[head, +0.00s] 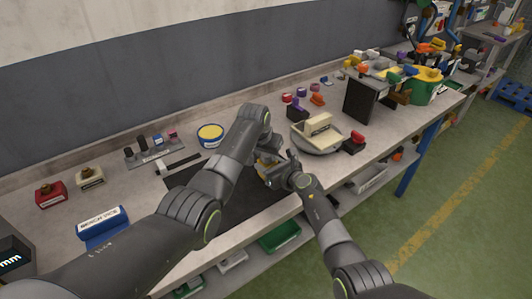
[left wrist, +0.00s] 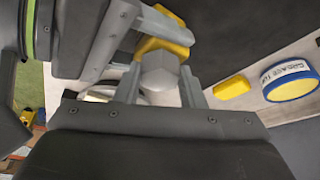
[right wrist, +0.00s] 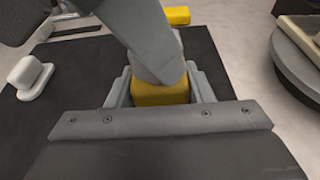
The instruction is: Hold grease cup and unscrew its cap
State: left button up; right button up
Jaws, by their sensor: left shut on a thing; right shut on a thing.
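The grease cup has a yellow body and a grey faceted cap. In the left wrist view, the cap (left wrist: 160,72) sits between the fingers of my left gripper (left wrist: 160,88), which is shut on it. The yellow body (left wrist: 165,38) is beyond it, between the right gripper's fingers. In the right wrist view my right gripper (right wrist: 162,92) is shut on the yellow body (right wrist: 160,93), and the left gripper's grey finger covers much of the cap. In the head view the two grippers meet over the dark mat, and the cup (head: 267,158) is mostly hidden.
A grease tin (head: 210,134) with a yellow lid stands behind the mat (head: 262,208). A yellow block (left wrist: 232,87) lies near it. A round stand with a cream part (head: 318,125) and a red-topped part (head: 356,139) are to the right. Red and cream containers (head: 50,194) stand left.

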pick_arm(q)
jog(key=n, duration=0.2)
jog(key=n+y, duration=0.1)
jog(key=n, duration=0.1)
jog(key=n+y, duration=0.1)
jog(key=shift+s+d+n, duration=0.1)
jog(key=shift+d+n, duration=0.25)
jog(key=shift+n, duration=0.05)
jog(key=shift+c, duration=0.5)
jog(key=o, duration=1.3)
jog(key=shift+c, duration=0.2)
jog(key=shift+o, duration=0.5)
jog(key=shift+a+r, duration=0.1)
jog(key=shift+r, duration=1.9)
